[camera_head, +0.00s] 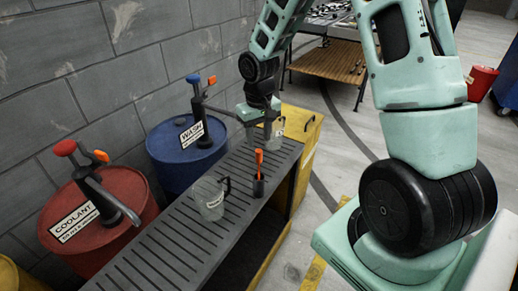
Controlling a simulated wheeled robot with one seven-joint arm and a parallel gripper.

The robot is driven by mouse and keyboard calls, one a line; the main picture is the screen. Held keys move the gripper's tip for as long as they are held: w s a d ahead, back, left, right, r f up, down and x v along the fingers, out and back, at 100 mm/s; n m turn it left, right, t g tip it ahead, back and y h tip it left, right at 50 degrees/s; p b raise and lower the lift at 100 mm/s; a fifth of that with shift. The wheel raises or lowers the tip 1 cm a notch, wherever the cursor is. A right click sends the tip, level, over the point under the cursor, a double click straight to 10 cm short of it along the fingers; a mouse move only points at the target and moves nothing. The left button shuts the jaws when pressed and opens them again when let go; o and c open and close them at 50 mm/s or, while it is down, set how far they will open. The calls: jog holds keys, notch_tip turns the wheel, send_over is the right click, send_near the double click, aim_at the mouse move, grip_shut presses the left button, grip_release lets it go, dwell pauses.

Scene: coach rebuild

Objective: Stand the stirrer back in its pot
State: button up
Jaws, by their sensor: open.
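The stirrer (259,157) has an orange handle and stands about upright. Its lower end is in a small dark pot (259,188) on the slatted bench top, and that end is hidden from view. My gripper (259,121) is open above and beyond the stirrer in the picture, with its fingers pointing down. It appears apart from the stirrer handle. A clear jug partly shows behind the gripper, so I cannot tell whether a finger touches it.
A clear jug (209,198) with a black handle stands left of the pot on the slatted bench (165,243). A blue WASH drum (184,160) and a red COOLANT drum (96,235) stand along the left, with pump spouts reaching over the bench. The bench's near end is clear.

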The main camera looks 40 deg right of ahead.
jog(key=shift+r, duration=0.45)
jog(key=s+a+r+n, duration=0.3)
jog(key=s+a+r, duration=0.15)
jog(key=a, duration=0.45)
jog(key=s+a+r+n, duration=0.25)
jog(key=s+a, duration=0.25)
jog(key=a, duration=0.4)
jog(key=s+a+r+n, duration=0.1)
jog(key=s+a+n, duration=0.1)
jog(key=s, duration=0.5)
jog(key=s+a+r+n, duration=0.1)
jog(key=s+a+r, duration=0.1)
jog(key=s+a, duration=0.2)
jog(key=s, duration=0.3)
jog(key=shift+s+a+r+n+y, duration=0.2)
jog(key=shift+s+n+y, duration=0.1)
jog(key=shift+s+n, duration=0.05)
